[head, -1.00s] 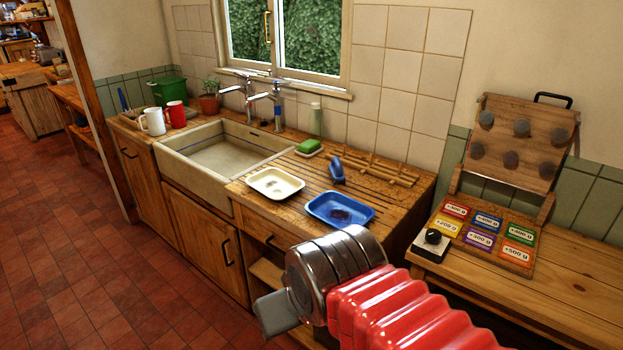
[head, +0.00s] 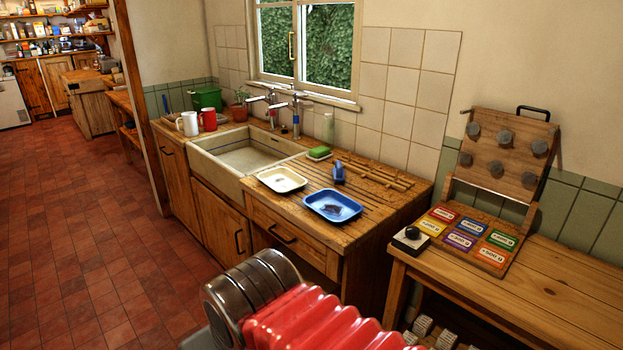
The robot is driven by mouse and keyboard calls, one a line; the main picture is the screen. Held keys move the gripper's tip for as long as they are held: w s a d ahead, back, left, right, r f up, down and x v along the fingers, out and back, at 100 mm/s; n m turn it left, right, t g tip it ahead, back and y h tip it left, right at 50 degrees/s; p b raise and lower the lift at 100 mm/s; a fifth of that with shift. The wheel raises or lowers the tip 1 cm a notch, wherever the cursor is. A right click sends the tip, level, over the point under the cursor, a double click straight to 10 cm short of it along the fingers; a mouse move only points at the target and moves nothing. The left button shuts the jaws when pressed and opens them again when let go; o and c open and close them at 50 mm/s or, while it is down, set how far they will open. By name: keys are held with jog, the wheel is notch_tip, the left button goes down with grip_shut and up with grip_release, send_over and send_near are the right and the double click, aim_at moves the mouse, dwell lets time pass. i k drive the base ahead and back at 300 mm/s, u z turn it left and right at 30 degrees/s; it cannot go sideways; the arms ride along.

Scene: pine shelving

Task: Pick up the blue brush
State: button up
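A small blue brush (head: 338,174) stands on the grooved wooden draining board (head: 375,205), just behind the blue tray. My arm comes in at the bottom of the head view, with a red ribbed sleeve and a dark metal end. Only a grey sliver of my gripper (head: 201,341) shows at the bottom edge. Its fingers cannot be made out. It is well in front of the counter and apart from the brush.
A blue tray (head: 333,206) with a dark thing in it and a cream tray (head: 281,180) lie before the brush. A green soap or sponge (head: 319,152), a sink (head: 242,155) and taps are behind and left. A bench (head: 560,285) stands right. Open floor lies left.

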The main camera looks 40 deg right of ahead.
aim_at(339, 171)
jog(key=k, duration=0.2)
jog(key=u, duration=0.25)
jog(key=i, duration=1.85)
jog(key=z, duration=0.35)
jog(key=i, duration=0.7)
jog(key=z, duration=0.9)
jog(key=i, duration=0.45)
jog(key=z, duration=0.7)
jog(key=i, duration=0.5)
jog(key=z, duration=0.3)
